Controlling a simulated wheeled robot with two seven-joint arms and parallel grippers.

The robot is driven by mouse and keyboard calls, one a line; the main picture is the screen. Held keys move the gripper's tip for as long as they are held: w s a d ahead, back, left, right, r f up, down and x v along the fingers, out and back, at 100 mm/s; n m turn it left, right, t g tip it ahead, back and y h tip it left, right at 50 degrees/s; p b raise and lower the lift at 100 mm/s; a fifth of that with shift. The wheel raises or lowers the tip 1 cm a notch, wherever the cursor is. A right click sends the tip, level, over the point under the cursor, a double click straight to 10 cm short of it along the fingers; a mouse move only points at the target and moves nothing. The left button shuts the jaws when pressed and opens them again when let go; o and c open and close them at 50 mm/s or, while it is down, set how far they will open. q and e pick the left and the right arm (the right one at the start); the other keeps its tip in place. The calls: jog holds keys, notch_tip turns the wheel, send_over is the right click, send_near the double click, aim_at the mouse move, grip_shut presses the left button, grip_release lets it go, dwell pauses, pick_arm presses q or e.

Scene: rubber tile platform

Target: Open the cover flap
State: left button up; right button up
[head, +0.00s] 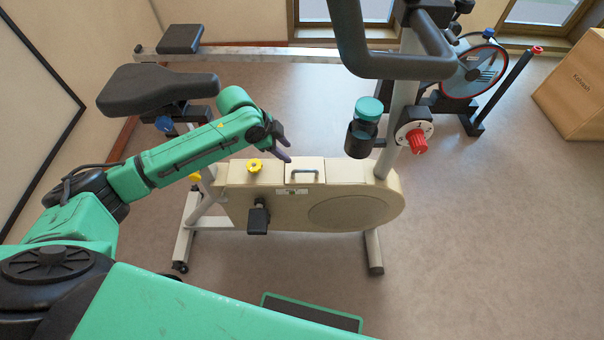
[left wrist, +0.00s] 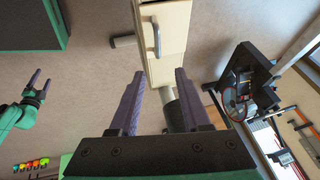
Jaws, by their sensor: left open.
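The cover flap (head: 305,179) is a cream panel with a metal bar handle, set in the top of the exercise bike's cream housing (head: 335,222). It lies shut, flush with the housing. In the left wrist view the handle (left wrist: 157,38) shows beyond the fingertips, near the top middle. My left gripper (head: 281,145) is open and empty, above and slightly left of the handle, not touching it. Its two purple fingers (left wrist: 155,85) stand wide apart. My right gripper (left wrist: 39,84) shows small at the left of the left wrist view, its fingers apart and empty.
A yellow knob (head: 255,166) sticks up left of the flap. A bottle (head: 364,128), a red dial (head: 417,140) and black handlebars (head: 390,62) are on the right, the saddle (head: 155,88) on the left. A second bike (head: 480,68) stands behind. Floor in front is mostly clear.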

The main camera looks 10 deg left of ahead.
aim_at(304, 170)
pick_arm(q)
jog(key=b+x, duration=0.1)
jog(key=x, duration=1.2)
jog(key=shift+s+f+b, duration=0.1)
jog(key=shift+f+b, duration=0.25)
jog(key=shift+f, duration=0.05)
pick_arm(e)
notch_tip(304, 170, down, 2)
jog(key=shift+f, duration=0.15)
pick_arm(q)
jog(key=shift+a, duration=0.1)
grip_shut()
